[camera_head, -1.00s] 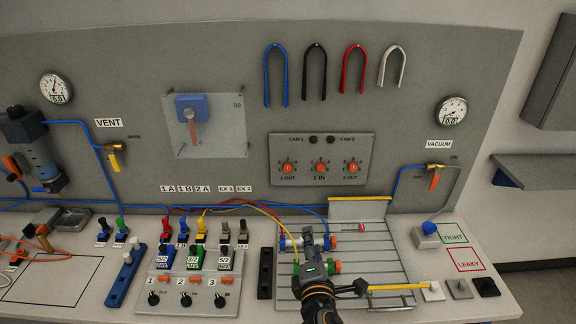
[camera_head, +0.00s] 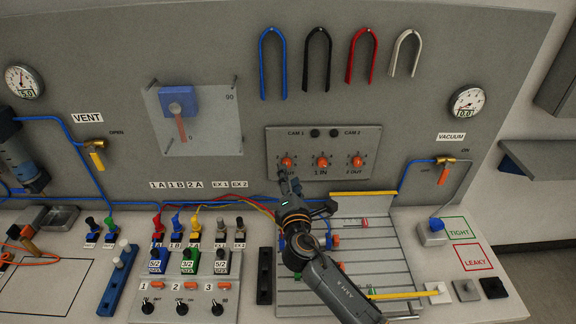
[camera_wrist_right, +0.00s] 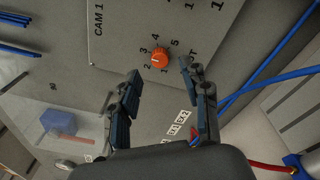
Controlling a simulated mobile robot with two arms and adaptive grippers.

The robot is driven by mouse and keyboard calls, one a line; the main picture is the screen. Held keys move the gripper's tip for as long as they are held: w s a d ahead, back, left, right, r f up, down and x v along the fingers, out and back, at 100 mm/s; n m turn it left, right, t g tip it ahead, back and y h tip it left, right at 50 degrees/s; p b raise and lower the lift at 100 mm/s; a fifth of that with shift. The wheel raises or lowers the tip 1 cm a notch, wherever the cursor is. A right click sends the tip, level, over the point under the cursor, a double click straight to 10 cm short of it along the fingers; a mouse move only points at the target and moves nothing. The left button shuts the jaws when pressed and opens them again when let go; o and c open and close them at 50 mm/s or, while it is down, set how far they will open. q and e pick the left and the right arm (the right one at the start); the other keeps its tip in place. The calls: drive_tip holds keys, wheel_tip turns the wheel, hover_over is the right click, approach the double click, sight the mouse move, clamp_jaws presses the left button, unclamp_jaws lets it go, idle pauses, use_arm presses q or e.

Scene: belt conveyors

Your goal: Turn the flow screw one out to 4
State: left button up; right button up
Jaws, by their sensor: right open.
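The flow screw 1 OUT is an orange knob (camera_head: 287,162) at the left of the grey CAM panel (camera_head: 324,141) in the head view. In the right wrist view the knob (camera_wrist_right: 160,58) shows with a small light mark and a scale of numbers around it; I cannot tell its exact setting. My right gripper (camera_head: 287,178) is just below and in front of the knob. In the wrist view the right gripper (camera_wrist_right: 160,73) is open, its fingers apart, with the knob just beyond and between the tips, not gripped. My left gripper is not in view.
The 1 IN screw (camera_head: 321,162) and 2 OUT screw (camera_head: 355,162) sit to the right on the same panel. Below are a slotted plate (camera_head: 375,240), valves and tubing.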

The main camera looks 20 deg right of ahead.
sight(288, 165)
drive_tip(key=shift+x, duration=2.1)
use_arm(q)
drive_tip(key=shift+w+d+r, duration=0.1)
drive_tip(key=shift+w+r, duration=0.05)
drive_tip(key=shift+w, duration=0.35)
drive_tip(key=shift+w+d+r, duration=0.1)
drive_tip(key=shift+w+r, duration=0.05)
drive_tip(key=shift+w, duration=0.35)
use_arm(e)
clamp_jaws()
